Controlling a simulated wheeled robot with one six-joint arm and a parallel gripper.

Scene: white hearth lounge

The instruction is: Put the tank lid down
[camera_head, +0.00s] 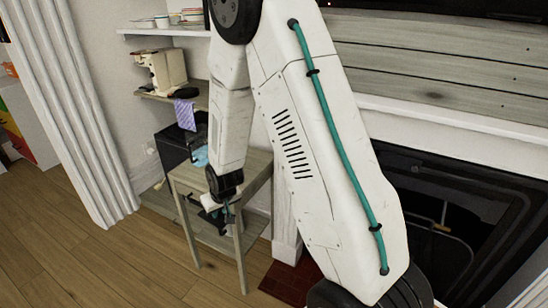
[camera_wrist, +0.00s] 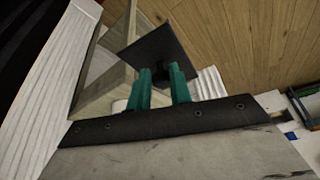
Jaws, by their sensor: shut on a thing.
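The tank lid (camera_wrist: 150,44) is a thin, dark, square plate in the wrist view. My gripper (camera_wrist: 163,72) has two teal fingers shut on it, at a dark part under the plate's near side. The lid is held tilted in the picture, with wooden floor behind it and part of a pale wooden frame beside it. In the head view my gripper (camera_head: 228,210) is low, in front of the small wooden side table (camera_head: 250,165). The lid is not clearly made out there, being small and dark near the fingers.
A cream coffee machine (camera_head: 162,72) stands on a wall shelf, with a purple checked cloth (camera_head: 185,114) hanging below. A black box (camera_head: 172,147) and a light-blue item (camera_head: 200,157) are behind my forearm. A dark fireplace (camera_head: 440,220) is at right; open floor (camera_head: 80,245) lies left.

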